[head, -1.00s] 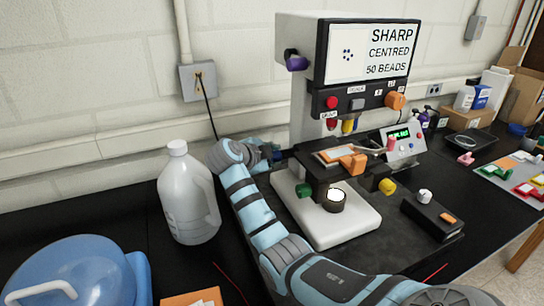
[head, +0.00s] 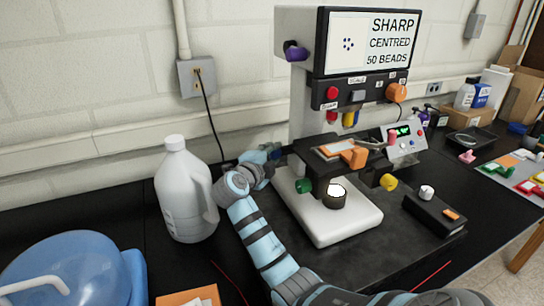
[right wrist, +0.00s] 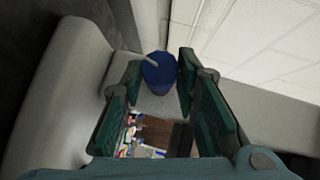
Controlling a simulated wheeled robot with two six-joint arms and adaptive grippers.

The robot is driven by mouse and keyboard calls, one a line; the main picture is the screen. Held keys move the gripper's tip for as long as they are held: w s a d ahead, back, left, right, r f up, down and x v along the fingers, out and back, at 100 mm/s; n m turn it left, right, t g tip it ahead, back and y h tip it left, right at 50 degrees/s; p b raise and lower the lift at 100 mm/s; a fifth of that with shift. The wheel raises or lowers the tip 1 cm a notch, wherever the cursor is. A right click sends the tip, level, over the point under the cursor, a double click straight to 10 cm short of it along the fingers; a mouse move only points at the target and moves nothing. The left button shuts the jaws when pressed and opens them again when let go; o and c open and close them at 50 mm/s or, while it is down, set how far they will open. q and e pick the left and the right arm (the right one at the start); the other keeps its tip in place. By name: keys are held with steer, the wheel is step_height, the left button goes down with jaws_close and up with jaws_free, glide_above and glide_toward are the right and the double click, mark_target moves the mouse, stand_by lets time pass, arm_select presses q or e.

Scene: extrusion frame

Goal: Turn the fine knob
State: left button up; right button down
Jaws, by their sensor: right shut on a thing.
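The microscope-like instrument (head: 345,215) stands on the black bench with a white base. On its left rear side, a blue knob (right wrist: 159,72) with a pale pointer shows in the right wrist view. My right gripper (right wrist: 160,80) is shut on this blue knob, one green-padded finger on each side. In the head view my right gripper (head: 268,158) reaches behind the base's left edge, where the knob is mostly hidden. I see no label on the knob. The screen (head: 368,45) reads "SHARP CENTRED 50 BEADS". My left gripper is not in view.
A white jug (head: 186,190) stands close to the left of my right arm. Green (head: 304,186), yellow (head: 388,183) and orange (head: 397,93) knobs stick out of the instrument. A black box (head: 433,213) lies to its right.

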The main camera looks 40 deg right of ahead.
steer(key=shift+f, duration=0.1)
steer(key=c, duration=1.2)
jaws_free()
steer(key=shift+c, duration=0.2)
steer(key=shift+w, duration=0.1)
